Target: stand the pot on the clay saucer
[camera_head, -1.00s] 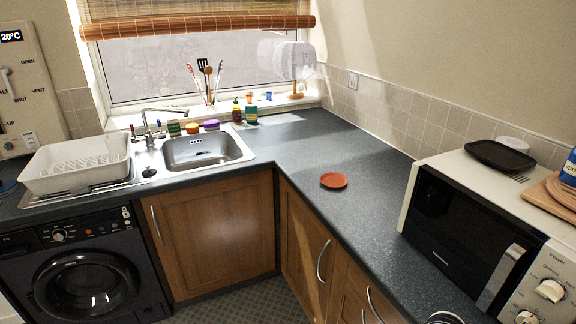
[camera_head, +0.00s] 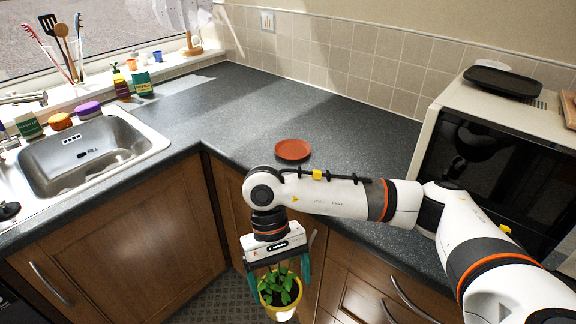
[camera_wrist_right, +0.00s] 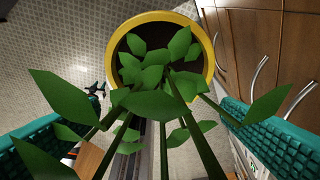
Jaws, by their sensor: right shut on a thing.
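The clay saucer (camera_head: 293,150), a flat orange-brown disc, lies empty on the dark worktop near its front edge. The pot (camera_head: 281,314) has a yellow rim and holds a leafy green plant (camera_head: 279,287). My right gripper (camera_head: 279,282) points down with its teal fingers on either side of the pot and is shut on it. The pot hangs in front of the cupboards, over the floor and nearer to me than the saucer. In the right wrist view the yellow rim (camera_wrist_right: 160,15) shows beyond the leaves, which partly hide it. My left gripper is not in view.
The worktop (camera_head: 345,125) around the saucer is clear. A microwave (camera_head: 490,165) with a black tray (camera_head: 502,82) on top stands at right. A sink (camera_head: 85,150) is at left, with small bottles and jars behind it. Cupboard handles stick out below the worktop edge.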

